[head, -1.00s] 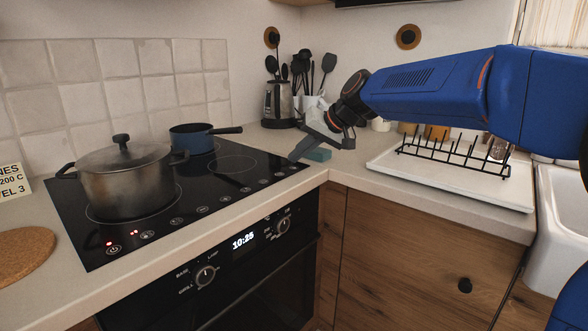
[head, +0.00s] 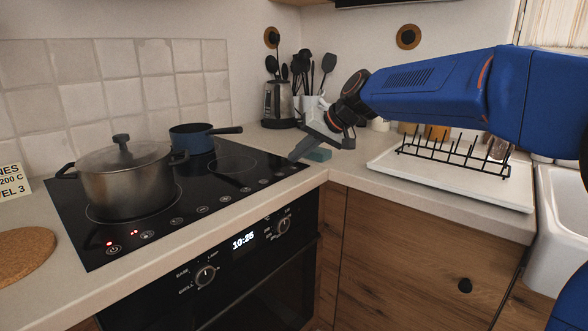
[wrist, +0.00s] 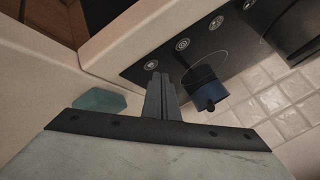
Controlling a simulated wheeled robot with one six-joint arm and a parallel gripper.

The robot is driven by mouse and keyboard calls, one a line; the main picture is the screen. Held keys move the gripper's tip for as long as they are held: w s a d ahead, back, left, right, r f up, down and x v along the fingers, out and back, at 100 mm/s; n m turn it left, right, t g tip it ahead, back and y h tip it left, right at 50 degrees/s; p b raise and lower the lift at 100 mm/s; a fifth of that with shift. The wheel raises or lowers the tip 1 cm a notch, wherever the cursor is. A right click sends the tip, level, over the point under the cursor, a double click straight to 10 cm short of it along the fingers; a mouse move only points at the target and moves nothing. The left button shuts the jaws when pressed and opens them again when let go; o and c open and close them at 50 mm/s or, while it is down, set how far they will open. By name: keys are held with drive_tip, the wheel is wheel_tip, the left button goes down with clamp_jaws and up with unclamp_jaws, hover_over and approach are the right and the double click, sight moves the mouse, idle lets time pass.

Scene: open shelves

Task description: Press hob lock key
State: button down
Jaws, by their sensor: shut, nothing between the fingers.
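The black hob (head: 75,220) has a row of round touch keys along its front edge. In the head view the power-marked key (head: 113,250) at the near left has a red light by it, and red also shows by its neighbour (head: 147,235). I cannot tell for sure which key bears the lock sign. My gripper (head: 293,158) is shut and empty, pointing down at the hob's far right corner. In the wrist view my fingertips (wrist: 160,76) appear close to the end key (wrist: 151,65); whether they touch it I cannot tell.
A lidded steel pot (head: 125,187) and a blue pan (head: 192,139) stand on the hob. A teal block (head: 318,154) lies beside my gripper on the counter.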

sight(297, 169)
drive_tip(key=shift+s+f, duration=0.1)
drive_tip(key=shift+f, duration=1.05)
idle(1.7)
drive_tip(key=shift+r, duration=0.95)
drive_tip(key=shift+r, duration=2.55)
